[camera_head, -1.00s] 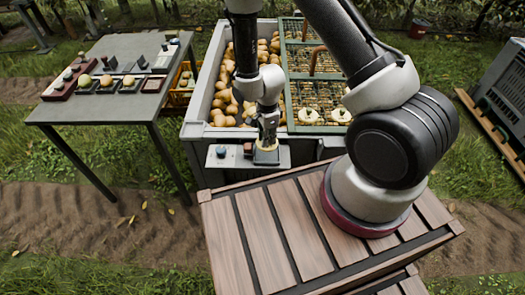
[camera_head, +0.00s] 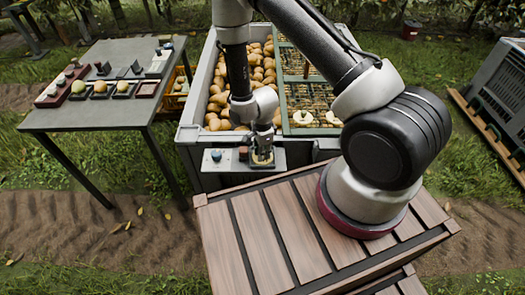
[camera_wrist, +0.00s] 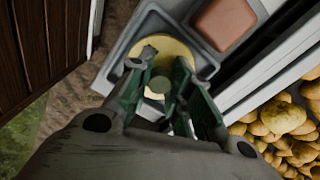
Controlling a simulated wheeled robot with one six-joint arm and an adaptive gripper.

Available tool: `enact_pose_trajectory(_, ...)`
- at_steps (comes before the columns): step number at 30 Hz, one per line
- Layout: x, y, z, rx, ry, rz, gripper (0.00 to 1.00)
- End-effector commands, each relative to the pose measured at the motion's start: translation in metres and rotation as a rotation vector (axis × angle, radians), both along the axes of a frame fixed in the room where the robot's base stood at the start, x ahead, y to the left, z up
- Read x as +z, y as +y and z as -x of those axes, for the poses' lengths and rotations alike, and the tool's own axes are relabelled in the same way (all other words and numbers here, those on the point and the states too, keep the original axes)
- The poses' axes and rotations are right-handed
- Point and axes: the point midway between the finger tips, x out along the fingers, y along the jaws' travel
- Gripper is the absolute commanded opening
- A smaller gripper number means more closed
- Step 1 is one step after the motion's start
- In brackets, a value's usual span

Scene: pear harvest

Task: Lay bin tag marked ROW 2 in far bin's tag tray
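A round pale-yellow tag with a small knob (camera_wrist: 160,84) shows below my gripper in the wrist view; no ROW 2 marking is readable. It appears to lie in a grey tray (camera_wrist: 128,34) on the front of the pear bin (camera_head: 190,132). The tray also shows in the head view (camera_head: 219,176). My gripper (camera_head: 262,150) points down over the tag. Its green fingers (camera_wrist: 157,72) stand apart on either side of the knob, with a visible gap. Whether they touch the knob is hard to tell.
A red-brown square (camera_wrist: 224,22) and a blue knob (camera_head: 216,156) sit on the same ledge. A grey table (camera_head: 95,120) with fruit and small trays stands left. A green divider frame (camera_head: 283,85) covers the bin's right part. Another grey bin (camera_head: 497,85) stands far right.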

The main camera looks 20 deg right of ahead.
Motion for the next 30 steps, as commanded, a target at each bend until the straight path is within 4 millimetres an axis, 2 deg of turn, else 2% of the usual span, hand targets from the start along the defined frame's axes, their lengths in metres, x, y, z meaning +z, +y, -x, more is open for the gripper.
enact_pose_trajectory(1, 0.0, 0.0, 0.0, 0.0, 0.0, 0.0, 0.34)
enact_pose_trajectory(3, 0.0, 0.0, 0.0, 0.0, 0.0, 0.0, 0.41)
enact_pose_trajectory(14, 0.005, 0.0, 0.0, 0.0, -0.001, 0.0, 0.41)
enact_pose_trajectory(17, 0.019, 0.0, -0.001, 0.0, -0.002, -0.001, 0.41)
enact_pose_trajectory(24, 0.074, 0.001, -0.002, 0.0, -0.006, -0.001, 0.41)
enact_pose_trajectory(30, 0.111, 0.0, -0.001, -0.001, -0.003, -0.001, 0.41)
